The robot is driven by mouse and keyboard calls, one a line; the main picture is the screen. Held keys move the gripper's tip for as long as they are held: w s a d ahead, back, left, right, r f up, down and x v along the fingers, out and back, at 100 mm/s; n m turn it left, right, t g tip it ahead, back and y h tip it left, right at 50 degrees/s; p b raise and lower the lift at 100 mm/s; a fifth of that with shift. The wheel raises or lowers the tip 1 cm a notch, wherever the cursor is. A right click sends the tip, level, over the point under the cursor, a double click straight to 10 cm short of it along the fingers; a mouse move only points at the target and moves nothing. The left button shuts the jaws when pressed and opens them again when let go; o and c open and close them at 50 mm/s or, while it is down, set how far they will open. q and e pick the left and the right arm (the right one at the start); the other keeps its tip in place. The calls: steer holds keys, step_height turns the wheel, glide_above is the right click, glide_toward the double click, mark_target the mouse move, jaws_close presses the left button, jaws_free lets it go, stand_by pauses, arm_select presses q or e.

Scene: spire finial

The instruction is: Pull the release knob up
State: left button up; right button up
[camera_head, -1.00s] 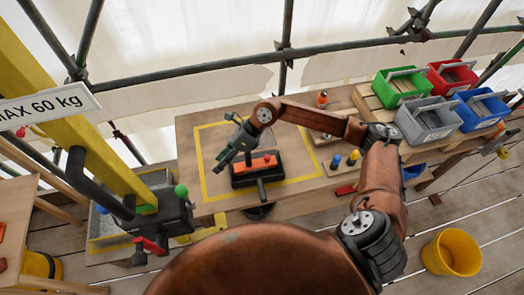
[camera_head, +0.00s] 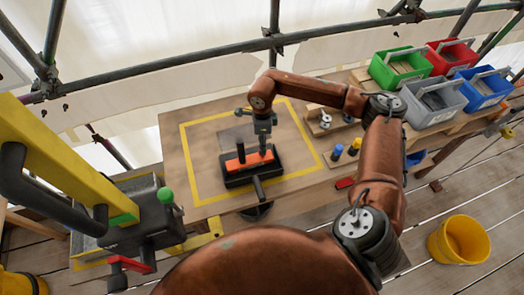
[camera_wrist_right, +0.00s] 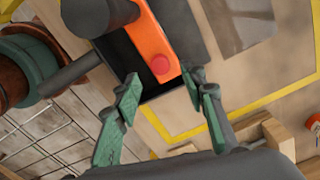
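A black fixture (camera_head: 232,181) with an orange bar (camera_head: 236,163) lies on the table inside a yellow outline. In the right wrist view, a small round red knob (camera_wrist_right: 160,65) sits near the end of the orange bar (camera_wrist_right: 153,38). My right gripper (camera_head: 263,150) points down over the right end of the bar and hides the knob in the head view. In the right wrist view its two green fingers (camera_wrist_right: 162,82) are apart, with the red knob just beyond the gap between their tips. Nothing is held. My left gripper is not in view.
A yellow hoist post with a green ball knob (camera_head: 165,196) and red handle (camera_head: 130,264) stands left. Coloured bins (camera_head: 401,67) stand back right. Blue and yellow pegs (camera_head: 338,152) stand nearby.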

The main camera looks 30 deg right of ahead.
steer(key=shift+f, duration=2.7)
steer(key=shift+c, duration=0.4)
jaws_close()
